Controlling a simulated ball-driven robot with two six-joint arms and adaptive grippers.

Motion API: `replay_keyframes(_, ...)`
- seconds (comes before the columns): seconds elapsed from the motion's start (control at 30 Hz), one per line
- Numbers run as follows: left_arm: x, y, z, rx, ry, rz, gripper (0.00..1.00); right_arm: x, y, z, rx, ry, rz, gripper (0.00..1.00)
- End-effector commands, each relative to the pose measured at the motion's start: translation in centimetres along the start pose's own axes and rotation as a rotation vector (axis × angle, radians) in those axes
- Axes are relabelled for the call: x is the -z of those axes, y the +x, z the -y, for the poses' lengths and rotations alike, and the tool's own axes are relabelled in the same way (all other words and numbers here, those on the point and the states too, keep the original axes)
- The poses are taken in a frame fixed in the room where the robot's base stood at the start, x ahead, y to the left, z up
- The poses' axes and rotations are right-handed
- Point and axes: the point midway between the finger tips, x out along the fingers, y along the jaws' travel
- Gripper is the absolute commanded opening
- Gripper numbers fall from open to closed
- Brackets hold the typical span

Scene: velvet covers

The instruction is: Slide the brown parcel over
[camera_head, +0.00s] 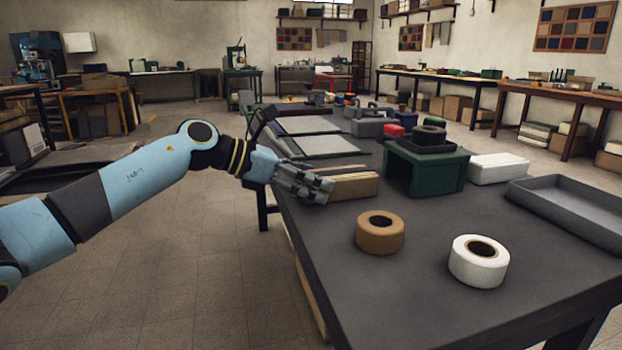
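The brown parcel (356,186) is a flat cardboard-coloured box on the dark table, near its left edge. My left arm reaches in from the left, and my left gripper (318,187) is at the parcel's left end. The gripper's grey fingers cover that end of the parcel, so I cannot tell whether they touch it or how far apart they are. My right gripper is not in view.
A green stand (427,170) is just right of the parcel, with a dark tray and roll on top. A brown tape roll (380,240), a white tape roll (464,268), a white box (498,168) and a grey tray (572,226) share the table. The near-left tabletop is clear.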

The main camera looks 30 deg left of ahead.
Motion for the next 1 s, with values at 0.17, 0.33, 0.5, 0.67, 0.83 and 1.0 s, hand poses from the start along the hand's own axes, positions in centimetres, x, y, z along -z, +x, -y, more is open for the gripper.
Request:
replay_keyframes(0.17, 0.0, 0.0, 0.0, 0.000, 0.000, 0.000, 0.99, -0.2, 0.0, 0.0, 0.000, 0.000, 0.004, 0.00)
replay_keyframes(0.33, 0.0, -0.1, 0.0, 0.000, 0.000, 0.000, 0.99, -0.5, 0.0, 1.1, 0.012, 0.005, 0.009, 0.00)
replay_keyframes(0.5, 0.2, -1.7, -0.1, -0.002, 0.003, -0.004, 0.99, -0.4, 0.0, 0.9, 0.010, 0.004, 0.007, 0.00)
replay_keyframes(0.67, 0.2, -5.0, -0.1, -0.001, 0.005, -0.009, 0.99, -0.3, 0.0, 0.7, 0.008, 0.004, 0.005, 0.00)
replay_keyframes(0.83, 0.3, -8.3, 0.0, 0.000, 0.003, -0.010, 0.99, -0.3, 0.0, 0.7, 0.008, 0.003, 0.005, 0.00)
replay_keyframes(1.0, 0.2, -10.5, 0.1, 0.005, 0.004, -0.004, 0.99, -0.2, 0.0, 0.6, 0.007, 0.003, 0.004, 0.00)
